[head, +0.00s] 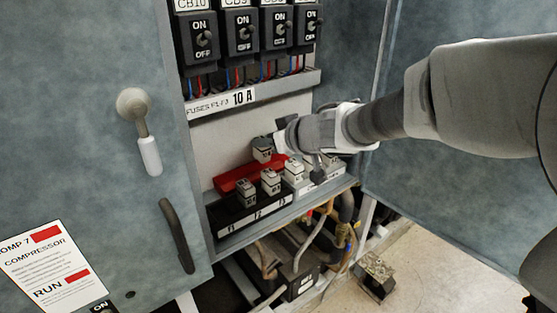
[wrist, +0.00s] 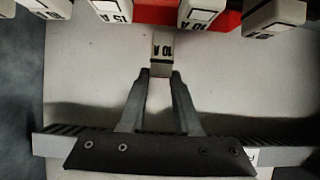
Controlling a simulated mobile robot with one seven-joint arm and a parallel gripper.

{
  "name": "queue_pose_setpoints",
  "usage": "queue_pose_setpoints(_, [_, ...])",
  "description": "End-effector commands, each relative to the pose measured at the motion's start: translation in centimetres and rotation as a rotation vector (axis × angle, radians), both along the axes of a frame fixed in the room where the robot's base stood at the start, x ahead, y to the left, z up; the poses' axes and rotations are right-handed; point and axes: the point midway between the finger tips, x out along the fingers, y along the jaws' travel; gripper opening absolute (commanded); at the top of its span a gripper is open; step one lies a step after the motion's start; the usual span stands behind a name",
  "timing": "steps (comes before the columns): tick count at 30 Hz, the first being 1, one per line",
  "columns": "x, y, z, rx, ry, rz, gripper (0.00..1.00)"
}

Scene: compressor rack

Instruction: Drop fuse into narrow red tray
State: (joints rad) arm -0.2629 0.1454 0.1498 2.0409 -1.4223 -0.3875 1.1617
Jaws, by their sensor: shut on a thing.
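My gripper (wrist: 161,74) is shut on a grey-white fuse (wrist: 162,48) marked 10 A, which sticks out beyond the fingertips. In the head view my gripper (head: 276,141) holds this fuse (head: 262,151) raised in front of the pale back panel. The fuse appears over the rear part of the narrow red tray (head: 227,182); the height of the gap is hard to tell. The tray lies behind the row of seated fuses. In the wrist view the red tray (wrist: 155,13) shows at the top edge, partly hidden by fuses, and the held fuse appears apart from it.
Several fuses, such as one at the left (head: 246,192), stand in black and white holders in front of the tray. Breakers (head: 240,38) with switches hang above. The cabinet door (head: 90,130) is at left, and cables (head: 300,250) hang below the shelf.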

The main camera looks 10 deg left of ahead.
Motion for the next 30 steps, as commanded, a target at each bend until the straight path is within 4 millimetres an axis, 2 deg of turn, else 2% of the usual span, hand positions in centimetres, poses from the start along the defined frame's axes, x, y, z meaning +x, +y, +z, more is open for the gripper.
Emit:
queue_pose_setpoints(6, [0.0, 0.0, 0.1, 0.001, -0.001, 0.0, 0.0])
queue_pose_setpoints(7, [0.0, 0.0, 0.1, 0.001, -0.001, 0.0, 0.35])
queue_pose_setpoints(12, [0.0, 0.0, 0.1, 0.001, -0.001, 0.0, 0.66])
queue_pose_setpoints(23, [-0.1, -0.2, 0.3, 0.0, 0.0, -0.001, 0.67])
queue_pose_setpoints(30, [-2.0, -2.6, 2.3, 0.0, -0.003, -0.003, 0.67])
